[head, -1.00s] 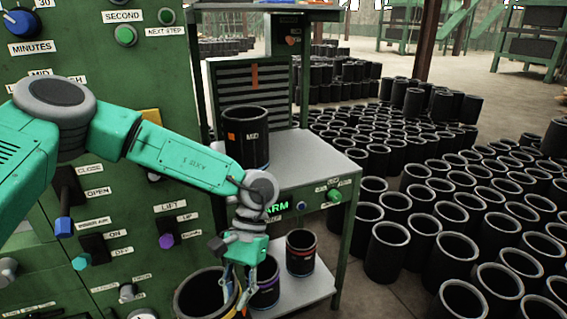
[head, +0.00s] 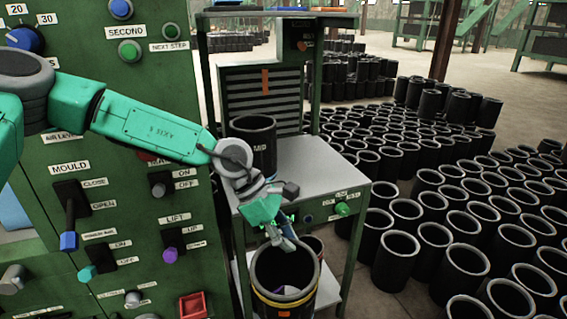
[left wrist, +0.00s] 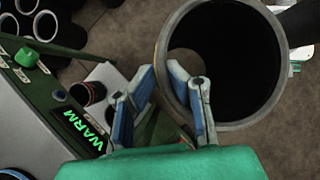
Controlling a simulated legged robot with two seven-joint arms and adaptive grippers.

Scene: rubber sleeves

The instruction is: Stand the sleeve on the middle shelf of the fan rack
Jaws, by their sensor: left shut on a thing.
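The sleeve hangs roughly upright in front of the fan rack, below middle-shelf height. In the left wrist view, the finger pads (left wrist: 160,85) pinch its wall (left wrist: 163,45), and its open mouth faces the camera. The grey middle shelf (head: 325,172) of the rack has a black sleeve marked MID (head: 255,148) at its left, before the slatted fan grille (head: 262,95). The right gripper is out of view.
The green control panel (head: 130,200) with knobs and switches stands close on the left. A smaller sleeve (head: 316,243) on the lower shelf is mostly hidden. Many black sleeves (head: 395,250) crowd the floor at right. The middle shelf's right part is clear.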

